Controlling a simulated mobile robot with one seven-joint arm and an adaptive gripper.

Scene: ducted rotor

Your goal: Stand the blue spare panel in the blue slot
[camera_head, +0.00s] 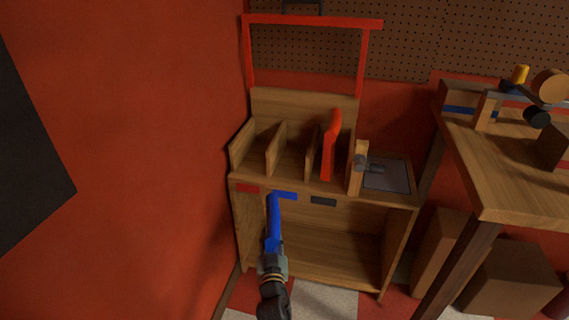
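The blue spare panel (273,222) shows nearly edge-on, upright and narrow, in front of the wooden cabinet. My gripper (274,252) is at its lower end and appears shut on it; the fingertips are mostly hidden. The panel's top reaches the blue label (288,196) on the cabinet's front edge, overlapping its left part in the picture; I cannot tell whether they touch. The middle slot (291,160), behind the blue label, looks empty. A red panel (330,147) stands in the right slot, behind the dark label (323,201).
Wooden dividers (274,148) separate the slots; the left one, behind the red label (248,188), looks empty. A red frame (313,20) rises above the rack. A block with a grey fitting (358,166) stands right. A workbench (515,187) is far right; a red wall (150,150) is left.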

